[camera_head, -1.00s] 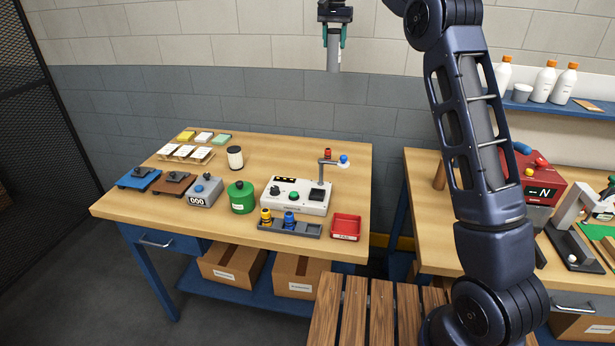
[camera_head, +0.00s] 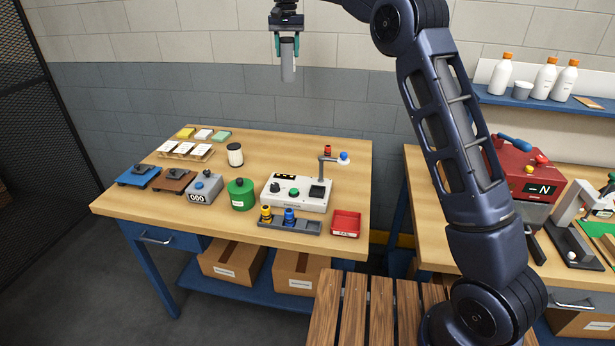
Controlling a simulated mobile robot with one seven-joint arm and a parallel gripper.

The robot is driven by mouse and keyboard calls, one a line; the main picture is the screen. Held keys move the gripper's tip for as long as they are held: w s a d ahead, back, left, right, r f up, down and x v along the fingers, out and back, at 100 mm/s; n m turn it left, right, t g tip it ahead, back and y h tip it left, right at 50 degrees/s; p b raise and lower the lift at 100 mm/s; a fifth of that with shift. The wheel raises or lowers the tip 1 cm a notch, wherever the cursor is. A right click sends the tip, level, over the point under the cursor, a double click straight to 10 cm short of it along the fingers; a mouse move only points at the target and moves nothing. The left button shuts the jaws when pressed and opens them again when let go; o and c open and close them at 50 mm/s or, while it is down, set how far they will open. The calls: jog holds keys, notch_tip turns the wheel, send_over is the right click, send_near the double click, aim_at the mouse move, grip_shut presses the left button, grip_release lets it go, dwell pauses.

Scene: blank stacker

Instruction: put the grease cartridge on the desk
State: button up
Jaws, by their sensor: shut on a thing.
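My gripper (camera_head: 287,46) is high up in front of the wall, above the back of the left desk. It is shut on a grey cylinder, the grease cartridge (camera_head: 288,67), which hangs upright below the fingers, well clear of the desk. The wooden desk (camera_head: 279,150) has blue legs and a drawer. Its top holds several items.
On the desk stand a white-and-black jar (camera_head: 235,155), a green canister (camera_head: 241,195), a white control box with a lamp post (camera_head: 297,192), a red tray (camera_head: 346,223) and several cards at the back left. The back middle is bare. A slatted stool (camera_head: 375,310) stands in front.

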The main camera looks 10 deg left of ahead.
notch_tip(320, 180, down, 35)
dwell(0.8)
jog(key=shift+f, duration=0.15)
jog(key=o, duration=1)
notch_tip(320, 180, up, 12)
jog(key=shift+r, duration=0.1)
